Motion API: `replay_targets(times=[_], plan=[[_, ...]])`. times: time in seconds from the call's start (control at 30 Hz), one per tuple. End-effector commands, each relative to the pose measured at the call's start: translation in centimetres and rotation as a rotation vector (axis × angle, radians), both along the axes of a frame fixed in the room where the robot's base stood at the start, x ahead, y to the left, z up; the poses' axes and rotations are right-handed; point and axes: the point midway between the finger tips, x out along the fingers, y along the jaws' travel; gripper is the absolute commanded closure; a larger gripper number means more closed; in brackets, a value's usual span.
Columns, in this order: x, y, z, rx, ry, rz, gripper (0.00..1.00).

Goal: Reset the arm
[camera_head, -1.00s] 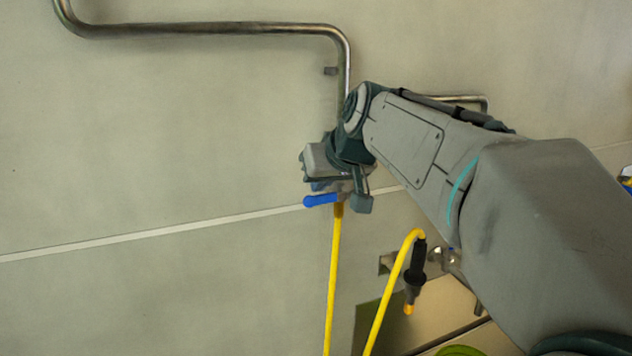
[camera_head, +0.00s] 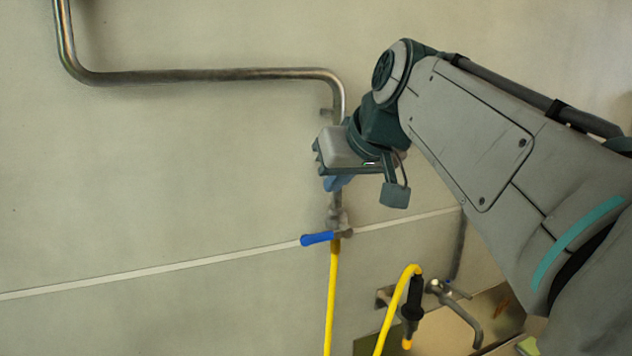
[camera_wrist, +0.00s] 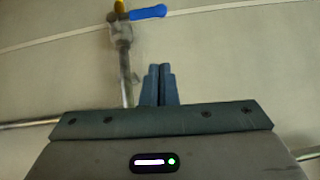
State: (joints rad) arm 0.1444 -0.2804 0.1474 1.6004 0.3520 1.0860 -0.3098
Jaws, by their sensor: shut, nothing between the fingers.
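My gripper (camera_head: 338,182) is in front of the wall, above and close to a valve with a blue lever handle (camera_head: 317,239). In the wrist view my gripper's two fingers (camera_wrist: 159,70) are side by side, shut and empty. The blue handle (camera_wrist: 148,12) shows apart from the fingertips in that view, beside the metal pipe (camera_wrist: 125,75). My arm reaches in from the right, bent at the wrist. The fingers are partly hidden in the head view by the gripper body.
A steel pipe (camera_head: 210,75) runs along the wall and down to the valve. A yellow hose (camera_head: 331,300) hangs below it. A black nozzle (camera_head: 413,300) hangs near a tap (camera_head: 460,305) and a metal basin. The wall at left is clear.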

Motion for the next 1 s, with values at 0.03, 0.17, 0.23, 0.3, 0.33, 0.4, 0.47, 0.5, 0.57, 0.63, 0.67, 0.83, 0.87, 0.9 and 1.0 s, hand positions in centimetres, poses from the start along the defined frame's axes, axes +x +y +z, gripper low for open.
replay_targets(times=[0.03, 0.17, 0.23, 0.3, 0.33, 0.4, 0.47, 0.5, 0.57, 0.63, 0.67, 0.83, 0.87, 0.9, 1.0], plan=[[0.0, 0.0, 0.0, 0.000, 0.000, 0.000, 1.00], [0.0, -0.1, -0.1, -0.001, 0.003, -0.003, 1.00], [-0.2, -0.3, -0.7, -0.004, 0.019, -0.012, 1.00], [-0.6, -0.7, -1.9, -0.008, 0.046, -0.031, 1.00], [-0.9, -0.9, -2.6, -0.011, 0.063, -0.043, 1.00], [-1.7, -1.5, -4.7, -0.022, 0.111, -0.072, 1.00], [-2.6, -2.2, -6.7, -0.032, 0.156, -0.102, 1.00], [-3.3, -2.7, -8.2, -0.040, 0.188, -0.122, 1.00], [-4.5, -3.4, -10.3, -0.053, 0.231, -0.150, 1.00], [-6.0, -4.2, -12.8, -0.068, 0.283, -0.180, 1.00], [-6.7, -4.5, -13.8, -0.075, 0.304, -0.193, 1.00], [-11.0, -6.1, -19.3, -0.114, 0.416, -0.253, 1.00], [-11.8, -6.3, -20.1, -0.122, 0.432, -0.259, 1.00], [-12.7, -6.6, -21.1, -0.130, 0.453, -0.269, 1.00], [-14.5, -7.1, -23.1, -0.145, 0.491, -0.287, 1.00]])
